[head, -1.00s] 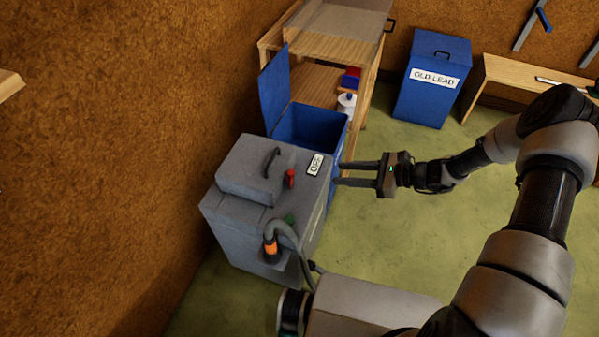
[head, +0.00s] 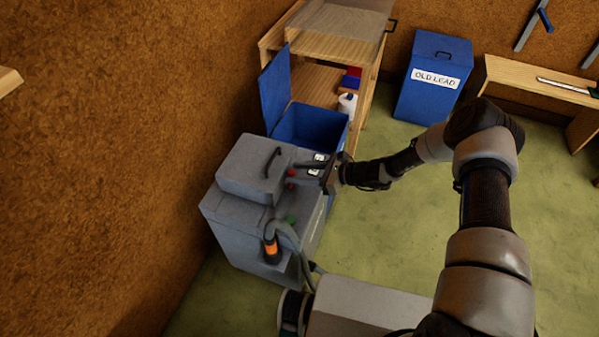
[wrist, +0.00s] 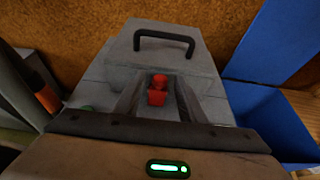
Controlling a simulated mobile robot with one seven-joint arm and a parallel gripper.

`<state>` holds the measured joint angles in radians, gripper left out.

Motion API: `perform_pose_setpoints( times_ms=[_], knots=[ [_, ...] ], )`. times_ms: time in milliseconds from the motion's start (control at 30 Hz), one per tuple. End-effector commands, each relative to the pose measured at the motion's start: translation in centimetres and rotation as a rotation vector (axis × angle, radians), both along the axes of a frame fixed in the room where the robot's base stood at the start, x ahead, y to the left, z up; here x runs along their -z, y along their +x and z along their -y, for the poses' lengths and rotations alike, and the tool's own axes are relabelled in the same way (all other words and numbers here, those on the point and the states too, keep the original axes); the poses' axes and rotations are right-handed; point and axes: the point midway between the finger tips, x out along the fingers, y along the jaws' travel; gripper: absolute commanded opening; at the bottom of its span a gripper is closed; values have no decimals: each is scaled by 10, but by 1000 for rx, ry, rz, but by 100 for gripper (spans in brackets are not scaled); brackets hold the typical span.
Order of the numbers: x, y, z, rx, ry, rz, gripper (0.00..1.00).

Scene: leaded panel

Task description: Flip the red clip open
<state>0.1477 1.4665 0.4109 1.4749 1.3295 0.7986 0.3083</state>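The red clip (wrist: 158,89) stands upright on the front of the grey machine's lid, below the black handle, in the wrist view. In the head view only a little of the red clip (head: 291,174) shows past my fingers. My gripper (wrist: 160,88) is at the clip, with one finger on each side of it and the fingers apart. In the head view my gripper (head: 295,172) reaches in from the right over the grey machine (head: 245,215). I cannot tell whether a finger touches the clip.
A blue bin (head: 312,128) with its lid up stands behind the machine. A hose with an orange collar (head: 271,248) is at its front. A wooden shelf (head: 325,45) and a blue OLD LEAD bin (head: 433,80) stand further back. Green floor is free at right.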

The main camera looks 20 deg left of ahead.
Motion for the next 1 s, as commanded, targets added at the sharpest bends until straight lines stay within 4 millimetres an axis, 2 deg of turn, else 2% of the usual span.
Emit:
perform_pose_setpoints(
  times_ms=[200,400,433,767,1000],
  knots=[
    [0,0,0,0,0,0,35],
    [0,0,0,0,0,0,1],
    [0,0,0,0,0,0,0],
    [4,0,3,1,18,1,0],
    [11,0,10,2,112,6,0]
  ],
)
